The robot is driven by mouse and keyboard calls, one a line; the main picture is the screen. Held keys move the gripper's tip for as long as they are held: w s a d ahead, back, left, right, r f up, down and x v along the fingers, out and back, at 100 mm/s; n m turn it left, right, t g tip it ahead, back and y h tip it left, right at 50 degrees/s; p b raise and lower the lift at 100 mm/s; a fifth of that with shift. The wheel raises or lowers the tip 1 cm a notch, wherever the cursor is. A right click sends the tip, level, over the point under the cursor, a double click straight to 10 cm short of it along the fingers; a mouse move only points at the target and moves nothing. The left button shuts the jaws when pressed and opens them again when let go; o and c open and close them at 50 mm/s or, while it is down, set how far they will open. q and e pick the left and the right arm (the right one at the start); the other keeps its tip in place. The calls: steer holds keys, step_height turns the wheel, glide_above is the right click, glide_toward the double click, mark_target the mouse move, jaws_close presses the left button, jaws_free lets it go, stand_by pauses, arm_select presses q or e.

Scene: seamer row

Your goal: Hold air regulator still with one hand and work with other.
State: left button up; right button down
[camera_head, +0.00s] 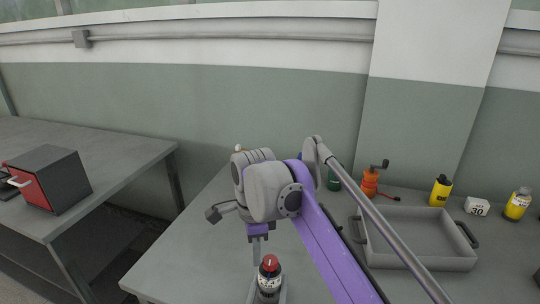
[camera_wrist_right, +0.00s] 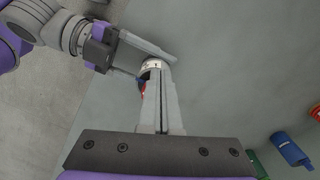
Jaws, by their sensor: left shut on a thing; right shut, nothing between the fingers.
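The air regulator (camera_head: 268,284) is a small upright body with a red knob on top and a pale label, at the bottom of the head view. In the right wrist view it (camera_wrist_right: 152,65) shows partly behind my right fingers. My left gripper (camera_wrist_right: 149,61) is shut on it, one finger on each side; in the head view only grey finger parts show beside it. My right gripper (camera_head: 257,258) points down, shut and empty, close to the red knob; its fingers (camera_wrist_right: 162,80) also fill the middle of the right wrist view. Whether they touch the knob I cannot tell.
A grey tray (camera_head: 432,264) with dark handles stands right on the table. Behind it are an orange tool (camera_head: 370,182), yellow bottles (camera_head: 440,191) and a white block (camera_head: 477,206). A green can (camera_head: 334,180) is partly behind my arm. A red-and-black box (camera_head: 55,178) sits on another table.

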steer(key=shift+d, duration=0.4)
stand_by(0.6)
steer(key=shift+s+d, duration=0.1)
steer(key=shift+s, duration=0.2)
stand_by(0.4)
step_height(320, 180, up, 6)
steer(key=shift+a, duration=0.45)
steer(key=shift+s, duration=0.1)
arm_select(q)
steer(key=o, duration=1.5)
